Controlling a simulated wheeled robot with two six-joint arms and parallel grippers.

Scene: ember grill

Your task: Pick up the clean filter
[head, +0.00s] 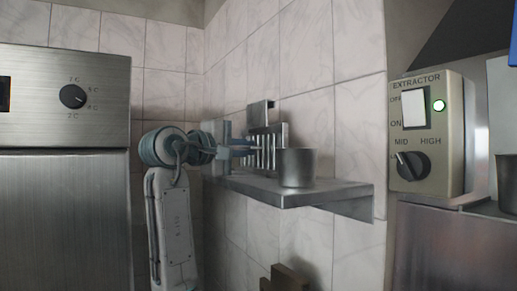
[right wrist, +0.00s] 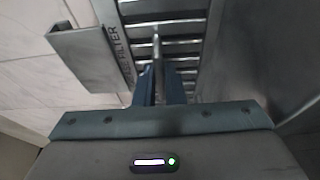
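The clean filter (head: 265,148) is a slatted metal panel standing upright on a steel wall shelf (head: 330,195), near its far end. In the right wrist view its slats (right wrist: 188,50) fill the top, beside a rim whose lettering is partly readable as "FILTER". My right gripper (head: 246,148) is at the filter's left side. In the right wrist view the two blue fingers of the gripper (right wrist: 160,78) are close together, on either side of a narrow metal bar of the filter. My left gripper is not in view.
A metal cup (head: 298,168) stands on the shelf, to the right of the filter. A tiled wall is behind the shelf. A steel appliance (head: 65,200) is at the left, and the extractor control box (head: 430,135) is on the right.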

